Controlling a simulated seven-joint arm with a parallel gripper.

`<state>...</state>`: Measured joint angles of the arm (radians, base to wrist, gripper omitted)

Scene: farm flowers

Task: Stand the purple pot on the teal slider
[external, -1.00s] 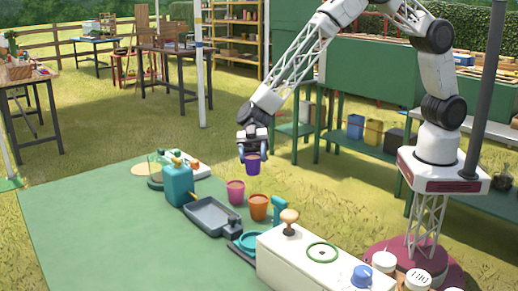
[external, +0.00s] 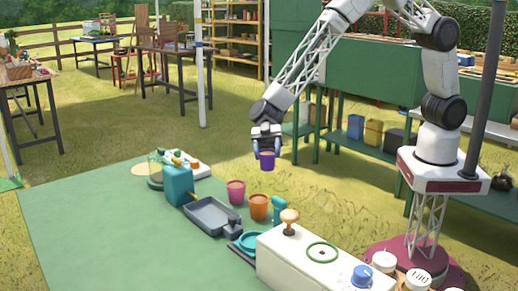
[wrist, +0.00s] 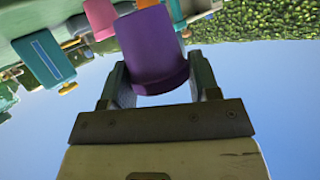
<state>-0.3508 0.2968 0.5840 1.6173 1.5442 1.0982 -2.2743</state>
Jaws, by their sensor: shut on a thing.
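My gripper (external: 267,148) is shut on the purple pot (external: 267,161) and holds it in the air, above and behind the other pots. In the wrist view the purple pot (wrist: 152,50) sits between the two fingers and looks tilted by the camera's angle. A low round teal piece (external: 247,242) lies on the green mat beside the white box, next to a dark rail. It may be the teal slider, but I cannot tell for sure. The white box partly hides it. Nothing is seen standing on it.
A pink pot (external: 236,192) and an orange pot (external: 258,207) stand near a grey tray (external: 209,215). A teal can (external: 178,185) stands behind the tray. The mat's left side (external: 90,230) is clear.

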